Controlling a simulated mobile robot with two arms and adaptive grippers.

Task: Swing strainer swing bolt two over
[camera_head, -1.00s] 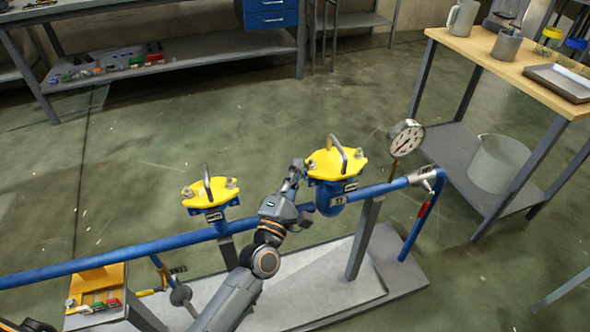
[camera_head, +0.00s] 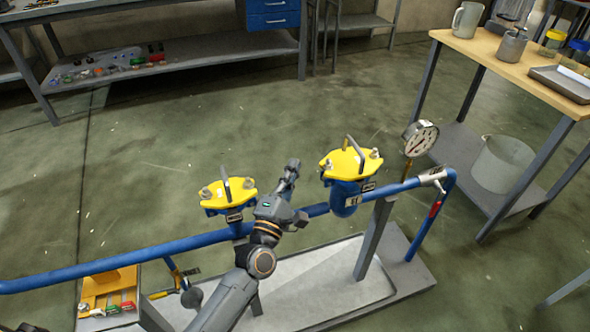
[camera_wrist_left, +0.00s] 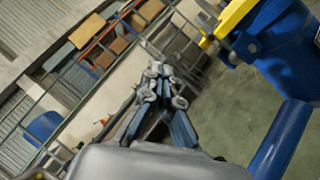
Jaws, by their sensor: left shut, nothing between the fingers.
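Two blue strainers with yellow lids and hooped handles stand on a blue pipe. The right strainer (camera_head: 345,187) has a yellow lid (camera_head: 345,166) with swing bolts at its ends, one at the left (camera_head: 327,165) and one at the right (camera_head: 375,153). The left strainer's lid (camera_head: 228,193) also has bolts. My left gripper (camera_head: 293,164) is shut and empty, between the strainers and just left of the right one, apart from it. In the left wrist view, its fingers (camera_wrist_left: 161,72) are together, and a yellow lid (camera_wrist_left: 236,14) with metal bolt parts (camera_wrist_left: 208,22) is at upper right. My right gripper is not in view.
The blue pipe (camera_head: 170,247) runs across in front, under my left forearm. A pressure gauge (camera_head: 420,138) stands right of the right strainer. A wooden-topped table (camera_head: 487,45) is at right. The floor behind the strainers is clear.

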